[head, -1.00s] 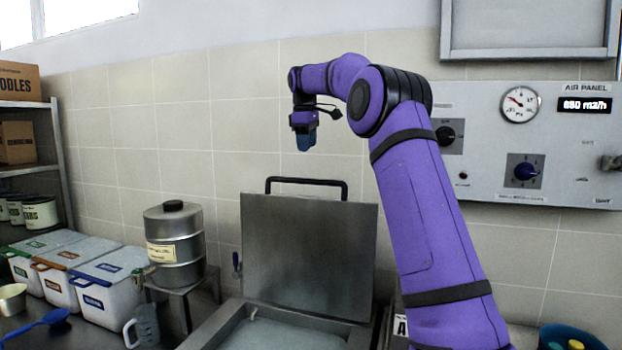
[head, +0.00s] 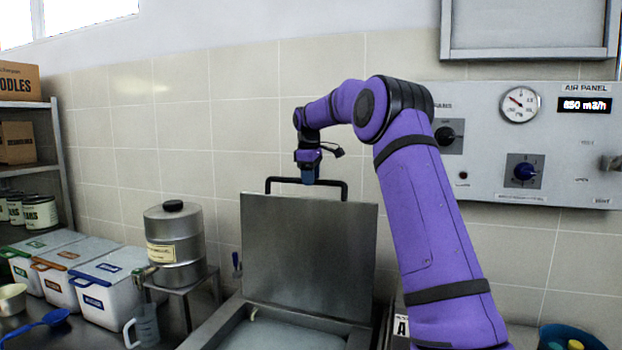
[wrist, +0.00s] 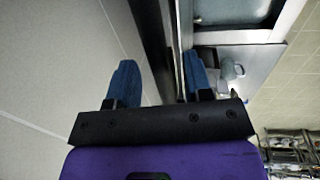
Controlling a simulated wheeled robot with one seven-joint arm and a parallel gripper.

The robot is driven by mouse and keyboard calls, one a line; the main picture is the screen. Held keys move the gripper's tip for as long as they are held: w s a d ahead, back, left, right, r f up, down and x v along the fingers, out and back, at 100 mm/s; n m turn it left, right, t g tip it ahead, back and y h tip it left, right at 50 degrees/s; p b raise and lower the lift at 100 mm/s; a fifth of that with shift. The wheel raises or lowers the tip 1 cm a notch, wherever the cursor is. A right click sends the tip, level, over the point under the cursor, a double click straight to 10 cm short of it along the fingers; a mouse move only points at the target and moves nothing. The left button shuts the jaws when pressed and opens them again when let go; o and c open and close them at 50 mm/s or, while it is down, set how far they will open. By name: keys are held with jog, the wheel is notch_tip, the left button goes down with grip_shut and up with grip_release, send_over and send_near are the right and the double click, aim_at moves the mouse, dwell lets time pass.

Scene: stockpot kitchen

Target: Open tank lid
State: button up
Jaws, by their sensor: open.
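The tank lid (head: 308,255) is a flat grey metal plate standing raised, close to upright, at the back of the tank (head: 225,318). Its black bar handle (head: 275,181) runs along the lid's top edge. My gripper (head: 308,180) points down at the handle in the head view; whether it touches the bar I cannot tell. In the wrist view my gripper's two blue fingers (wrist: 158,85) are apart, with a dark bar-like edge, probably of the handle or lid, showing between them. The tank's open top shows a pale interior at the bottom of the head view.
A steel canister (head: 174,240) stands on a small stand left of the tank. White bins (head: 105,290), a clear jug (head: 143,326) and a blue spoon (head: 45,322) are farther left. The air panel (head: 540,145) is on the wall at right.

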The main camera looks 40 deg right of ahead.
jog(key=shift+f, duration=0.2)
grip_shut()
jog(key=s+a+t+h, duration=0.1)
jog(key=s+a+h, duration=0.1)
jog(key=s+a, duration=0.3)
jog(key=a, duration=0.2)
jog(key=shift+s+a+f, duration=0.25)
jog(key=shift+a+f, duration=0.1)
grip_release()
jog(key=shift+r, duration=0.15)
